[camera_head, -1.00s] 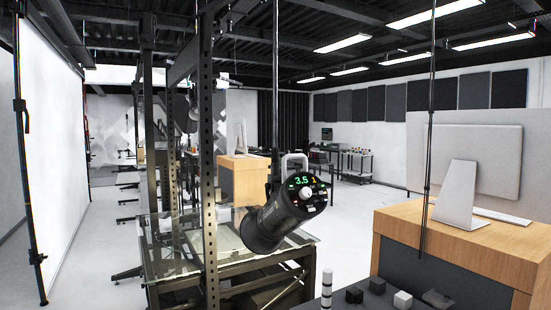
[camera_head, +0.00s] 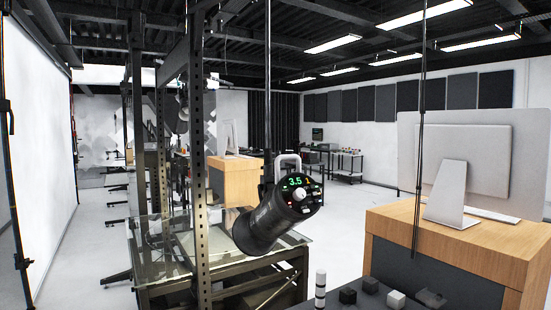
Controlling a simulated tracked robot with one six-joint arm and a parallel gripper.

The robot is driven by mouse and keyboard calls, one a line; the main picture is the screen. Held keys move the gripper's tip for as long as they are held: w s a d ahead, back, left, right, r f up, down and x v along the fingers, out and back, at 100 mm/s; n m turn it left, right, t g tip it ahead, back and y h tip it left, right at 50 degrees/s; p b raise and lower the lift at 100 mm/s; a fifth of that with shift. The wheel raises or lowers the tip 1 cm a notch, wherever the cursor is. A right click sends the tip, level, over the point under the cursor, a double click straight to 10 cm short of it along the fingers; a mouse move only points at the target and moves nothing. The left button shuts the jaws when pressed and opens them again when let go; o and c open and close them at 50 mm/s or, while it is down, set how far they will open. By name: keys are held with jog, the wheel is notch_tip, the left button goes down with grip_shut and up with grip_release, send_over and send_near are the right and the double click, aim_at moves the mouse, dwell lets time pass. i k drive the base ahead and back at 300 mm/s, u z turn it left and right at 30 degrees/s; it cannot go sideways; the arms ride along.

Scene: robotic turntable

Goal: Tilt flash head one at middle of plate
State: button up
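A black cylindrical flash head (camera_head: 268,222) hangs near the middle of the view from a thin vertical pole. Its round back panel faces me, with a green "3.5" display, a white knob and a pale handle on top. Its front end points down and to the left, over a glass-topped plate (camera_head: 160,262) on a dark metal frame. A second dark head (camera_head: 173,113) shows farther back, partly behind the perforated upright. My gripper is not in view.
A dark perforated upright (camera_head: 198,170) stands just left of the flash head. A wooden desk (camera_head: 475,240) with a monitor (camera_head: 468,160) stands at right. Small dark and white blocks (camera_head: 370,290) sit at the bottom.

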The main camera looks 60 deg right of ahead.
aim_at(278, 212)
jog(key=i, duration=0.9)
jog(key=z, duration=0.05)
